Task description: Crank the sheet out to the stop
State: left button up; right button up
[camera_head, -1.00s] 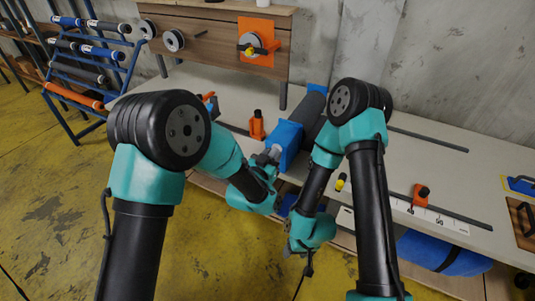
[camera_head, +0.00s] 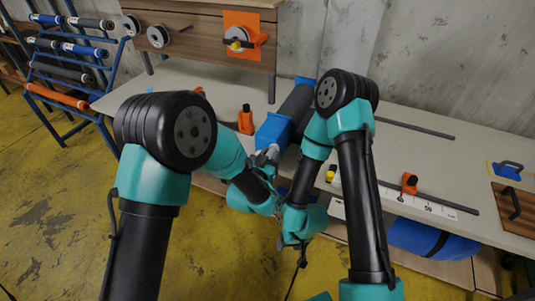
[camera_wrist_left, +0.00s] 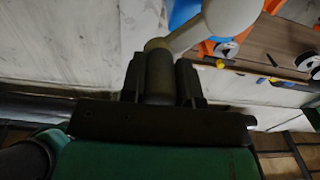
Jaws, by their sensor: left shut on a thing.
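My left gripper (camera_head: 264,158) is at the front end of a blue block (camera_head: 273,131) on the bench. In the left wrist view, its two dark fingers (camera_wrist_left: 159,82) are shut on a round crank handle (camera_wrist_left: 159,72). A pale crank arm (camera_wrist_left: 190,35) runs from the handle toward the upper right. A dark roll (camera_head: 296,103) lies behind the blue block, partly hidden by my right arm. I cannot make out a sheet edge. An orange clamp (camera_head: 409,184) stands by a white scale (camera_head: 428,205). My right gripper (camera_head: 301,247) hangs before the bench edge; its jaws are unclear.
Another orange clamp (camera_head: 246,121) stands left of the blue block. A small yellow-and-black piece (camera_head: 331,173) lies near the scale. A blue roll (camera_head: 430,238) sits under the bench top. A rack of rolls (camera_head: 68,65) stands at the left. My two arms are close together.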

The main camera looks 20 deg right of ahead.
pick_arm(q)
jog(key=shift+s+d+f, duration=0.35)
jog(key=shift+f, duration=0.15)
jog(key=shift+s+d+f, duration=0.3)
jog(key=shift+f, duration=0.2)
